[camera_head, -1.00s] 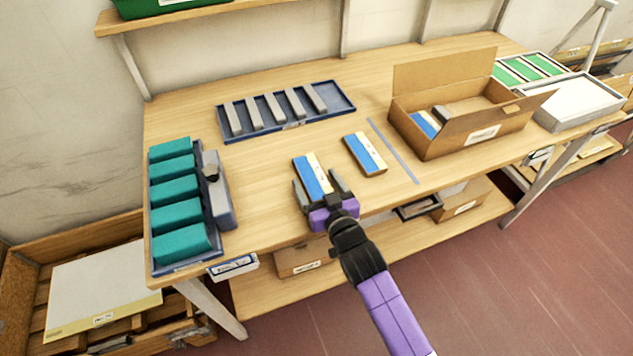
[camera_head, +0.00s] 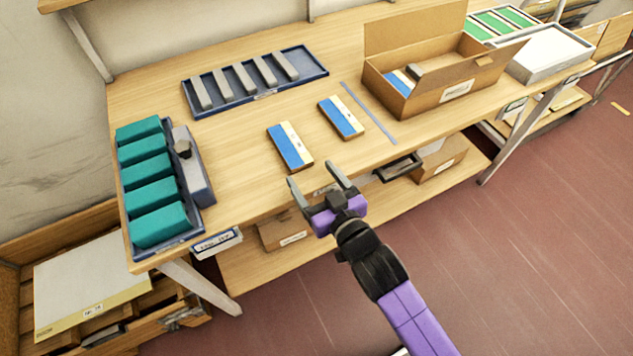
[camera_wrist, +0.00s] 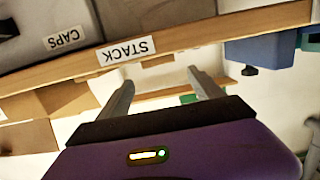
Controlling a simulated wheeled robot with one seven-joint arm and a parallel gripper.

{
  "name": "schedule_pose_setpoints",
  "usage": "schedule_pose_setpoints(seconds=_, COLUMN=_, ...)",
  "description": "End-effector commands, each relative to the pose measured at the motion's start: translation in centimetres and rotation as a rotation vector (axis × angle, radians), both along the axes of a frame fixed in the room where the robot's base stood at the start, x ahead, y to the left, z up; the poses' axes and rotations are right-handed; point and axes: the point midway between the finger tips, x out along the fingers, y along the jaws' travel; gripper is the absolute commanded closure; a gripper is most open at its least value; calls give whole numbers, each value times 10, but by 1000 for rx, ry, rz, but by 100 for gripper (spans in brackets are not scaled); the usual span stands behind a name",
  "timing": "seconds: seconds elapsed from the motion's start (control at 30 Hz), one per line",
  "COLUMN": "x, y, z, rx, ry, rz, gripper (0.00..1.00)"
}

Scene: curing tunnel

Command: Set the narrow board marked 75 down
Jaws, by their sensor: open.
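Two narrow boards with blue and cream bands lie flat on the wooden bench top. The nearer board (camera_head: 289,147) lies close to the front edge, and the other board (camera_head: 341,118) lies a little behind it to the right. I cannot read a 75 on either one. My gripper (camera_head: 318,187) is open and empty, just off the bench's front edge and apart from the nearer board. In the wrist view my two fingers (camera_wrist: 160,92) are spread with nothing between them, and no board shows there.
A blue tray (camera_head: 322,72) of grey bars stands behind the boards. A tray (camera_head: 137,253) of teal blocks stands left. An open carton (camera_head: 430,98) with boards inside stands right, past a thin grey-blue strip (camera_head: 368,113). A STACK label (camera_wrist: 126,50) marks the bench edge.

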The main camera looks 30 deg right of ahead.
Motion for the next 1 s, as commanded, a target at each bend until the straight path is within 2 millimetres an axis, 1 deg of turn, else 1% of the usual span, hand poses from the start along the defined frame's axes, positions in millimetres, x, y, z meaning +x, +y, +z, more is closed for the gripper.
schedule_pose_setpoints(seconds=0.03, x=-5, y=0, z=0, rx=0, ry=0, rz=0, gripper=24)
schedule_pose_setpoints(seconds=0.13, x=-12, y=0, z=1, rx=0, ry=0, rz=0, gripper=24)
schedule_pose_setpoints(seconds=0.47, x=-16, y=0, z=2, rx=0, ry=1, rz=0, gripper=24)
schedule_pose_setpoints(seconds=0.57, x=-30, y=-1, z=-3, rx=-1, ry=9, rz=3, gripper=24)
schedule_pose_setpoints(seconds=0.67, x=-63, y=-3, z=-10, rx=-3, ry=24, rz=9, gripper=24)
schedule_pose_setpoints(seconds=0.7, x=-80, y=-3, z=-13, rx=-3, ry=31, rz=12, gripper=24)
schedule_pose_setpoints(seconds=0.77, x=-108, y=-4, z=-14, rx=-4, ry=41, rz=16, gripper=24)
schedule_pose_setpoints(seconds=0.8, x=-127, y=-5, z=-15, rx=-4, ry=48, rz=18, gripper=24)
schedule_pose_setpoints(seconds=0.93, x=-185, y=-6, z=-8, rx=-4, ry=66, rz=23, gripper=24)
schedule_pose_setpoints(seconds=1.0, x=-214, y=-8, z=0, rx=-3, ry=76, rz=23, gripper=24)
